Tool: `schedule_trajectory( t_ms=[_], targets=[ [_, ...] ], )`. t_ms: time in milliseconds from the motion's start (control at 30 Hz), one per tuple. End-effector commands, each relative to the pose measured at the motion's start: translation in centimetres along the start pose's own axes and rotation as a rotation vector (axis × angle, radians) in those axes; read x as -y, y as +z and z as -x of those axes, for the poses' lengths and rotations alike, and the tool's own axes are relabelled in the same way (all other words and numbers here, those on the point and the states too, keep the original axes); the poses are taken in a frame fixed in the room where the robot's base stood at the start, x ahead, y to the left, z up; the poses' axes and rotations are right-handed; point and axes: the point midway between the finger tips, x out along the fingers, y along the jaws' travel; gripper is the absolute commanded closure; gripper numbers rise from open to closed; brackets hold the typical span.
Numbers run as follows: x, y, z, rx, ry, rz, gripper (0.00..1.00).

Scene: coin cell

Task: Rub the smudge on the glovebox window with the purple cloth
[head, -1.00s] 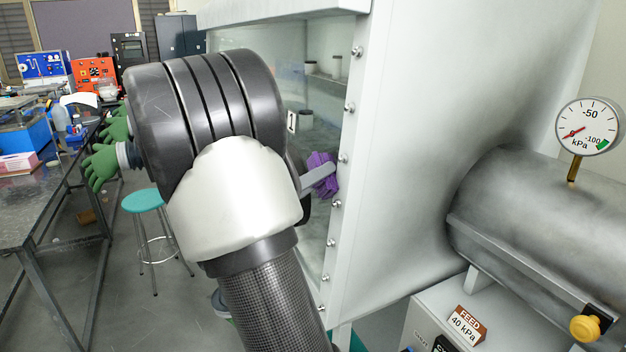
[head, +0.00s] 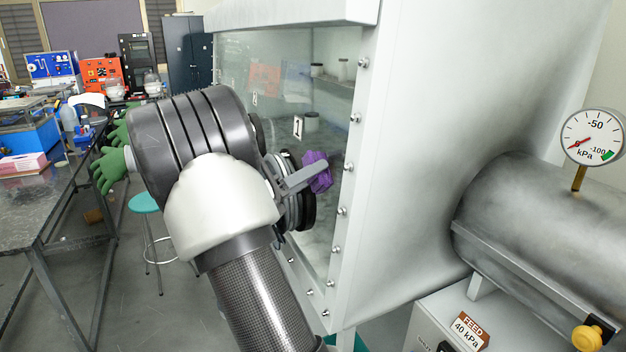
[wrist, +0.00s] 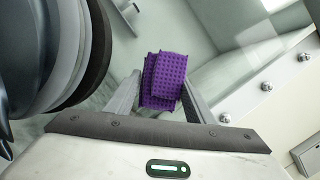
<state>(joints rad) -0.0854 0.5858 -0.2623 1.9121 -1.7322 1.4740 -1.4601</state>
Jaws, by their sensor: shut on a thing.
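The purple cloth (head: 317,172) is a bunched, dotted pad held in my gripper (head: 311,176), in front of the right part of the glovebox window (head: 325,115). In the wrist view the cloth (wrist: 165,80) sits between the two grey fingers of my gripper (wrist: 162,92), which are shut on it. The window is a greenish, see-through pane. Whether the cloth touches the glass is unclear. I cannot make out the smudge for certain; the lower pane looks hazy. My arm hides much of the window's left and lower part.
A dark ringed glove port (head: 298,205) is close beside my gripper; its rings fill the wrist view's left (wrist: 95,55). The bolted window frame (head: 352,150) stands just right. A gauge (head: 592,137) and metal cylinder (head: 530,215) are farther right. A teal stool (head: 146,202) stands left.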

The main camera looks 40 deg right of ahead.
Motion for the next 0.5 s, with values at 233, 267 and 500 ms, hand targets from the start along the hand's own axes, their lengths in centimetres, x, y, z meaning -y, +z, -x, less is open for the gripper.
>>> schedule_trajectory(
  t_ms=[233, 267, 500],
  targets=[
    [-0.8, 0.8, -0.6, 0.000, -0.001, 0.000, 0.70],
    [-0.9, 0.8, -0.6, -0.001, -0.001, 0.001, 0.70],
    [-2.0, -0.1, -0.1, -0.002, 0.000, 0.003, 0.70]
  ],
)
